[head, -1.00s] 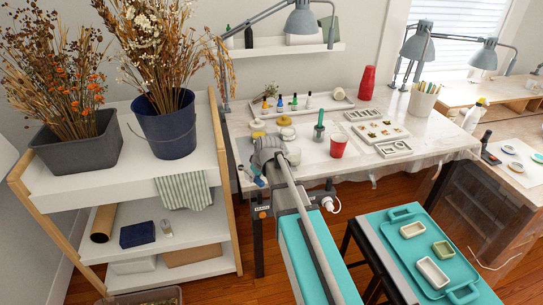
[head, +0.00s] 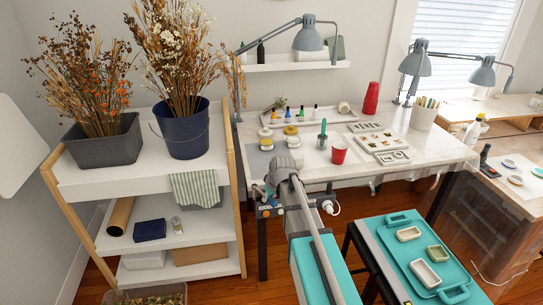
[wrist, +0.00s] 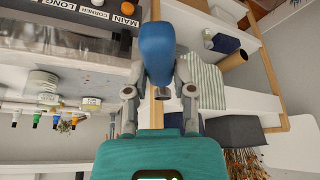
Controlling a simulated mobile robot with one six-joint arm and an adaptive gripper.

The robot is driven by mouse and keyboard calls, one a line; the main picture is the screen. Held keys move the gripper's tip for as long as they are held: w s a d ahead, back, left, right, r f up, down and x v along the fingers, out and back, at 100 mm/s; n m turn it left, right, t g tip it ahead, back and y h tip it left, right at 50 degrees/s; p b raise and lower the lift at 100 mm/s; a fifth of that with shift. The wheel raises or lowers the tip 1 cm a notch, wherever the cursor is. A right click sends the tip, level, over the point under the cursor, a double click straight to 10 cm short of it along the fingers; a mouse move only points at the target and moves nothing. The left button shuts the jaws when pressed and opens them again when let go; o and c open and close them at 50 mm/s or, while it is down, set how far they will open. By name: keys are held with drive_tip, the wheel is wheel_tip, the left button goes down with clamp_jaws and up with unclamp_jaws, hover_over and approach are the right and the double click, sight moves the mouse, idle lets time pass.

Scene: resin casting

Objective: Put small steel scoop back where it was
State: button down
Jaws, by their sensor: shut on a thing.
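My gripper (wrist: 160,92) is shut on a blue, rounded piece (wrist: 156,50) that looks like the handle of the small steel scoop. A small grey part shows between the fingertips; no steel bowl can be made out. In the head view my gripper is mostly hidden behind my arm, in front of the white worktable's left front edge (head: 352,178). In the wrist view the held piece is clear of the table edge and the shelf unit. The place where the scoop was cannot be told from these frames.
A white shelf unit (head: 75,182) with plant pots, a striped cloth (head: 197,188) and boxes stands left. The table bears jars, a green-handled tool (head: 322,135), a red cup (head: 339,150) and moulds. A teal tray (head: 400,257) lies front right. A lamp (head: 308,38) overhangs the table.

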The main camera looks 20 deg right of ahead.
drive_tip(key=shift+s, duration=0.3)
drive_tip(key=shift+d, duration=0.1)
idle(0.3)
